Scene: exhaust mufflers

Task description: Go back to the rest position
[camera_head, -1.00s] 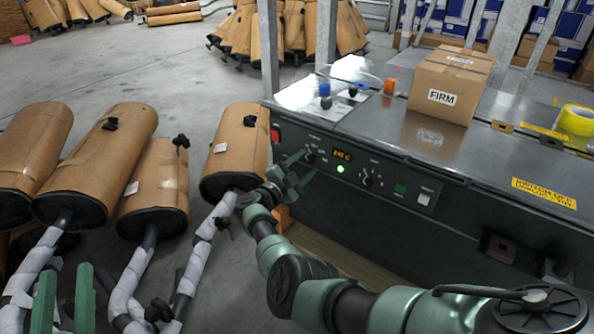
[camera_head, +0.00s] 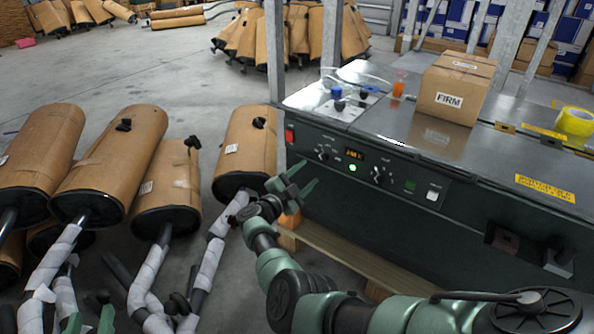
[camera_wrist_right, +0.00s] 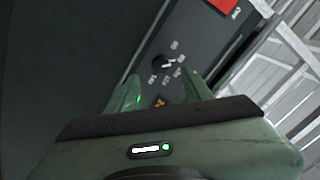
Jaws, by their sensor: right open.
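My right gripper (camera_head: 305,176) is green, open and empty in the head view. It is in front of the left part of the machine's control panel (camera_head: 335,160), just below the left knob (camera_head: 322,154), and does not grasp it. In the right wrist view, the open fingers (camera_wrist_right: 160,95) point toward the dark panel and a knob (camera_wrist_right: 162,62), with nothing between them. My left gripper (camera_head: 91,320) shows only as two green fingertips, apart, at the bottom left edge; the rest of it is cut off.
Several brown wrapped mufflers (camera_head: 112,165) with wrapped pipes stand at the left. The machine top (camera_head: 400,130) carries a FIRM carton (camera_head: 453,90) and yellow tape (camera_head: 575,121). A green light (camera_head: 352,168) glows on the panel. Open floor (camera_head: 150,70) lies behind.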

